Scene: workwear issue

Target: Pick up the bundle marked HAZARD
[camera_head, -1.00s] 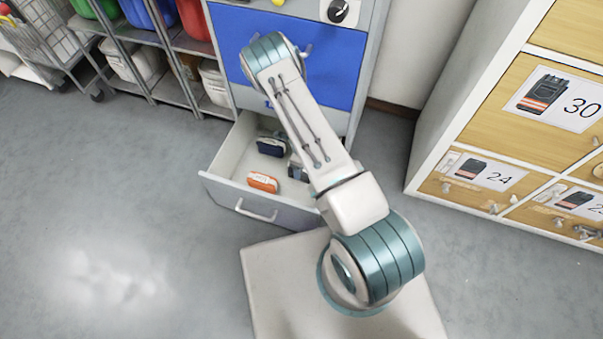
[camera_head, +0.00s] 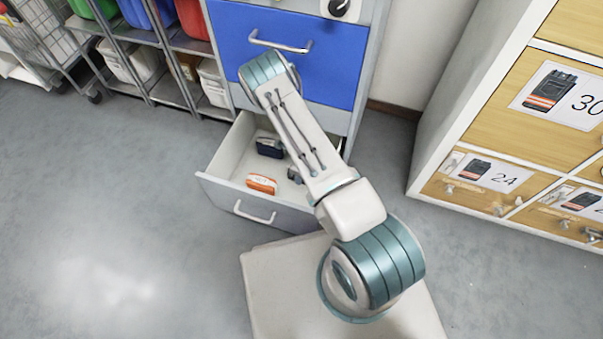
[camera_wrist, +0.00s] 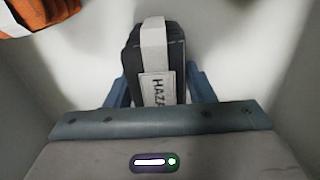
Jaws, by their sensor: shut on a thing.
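In the wrist view, a dark bundle (camera_wrist: 176,62) with a pale strap around it carries a white tag whose visible letters read "HAZA". The rest of the tag is cut off by my gripper's body. My gripper (camera_wrist: 158,84) has one blue-grey finger on each side of this bundle and is shut on it. The bundle is over the pale floor of the open drawer (camera_head: 222,186); I cannot tell if it touches the floor.
A closed blue drawer front (camera_head: 340,60) with a handle is above. Numbered wooden lockers (camera_head: 520,130) stand at right. The grey floor at left is clear.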

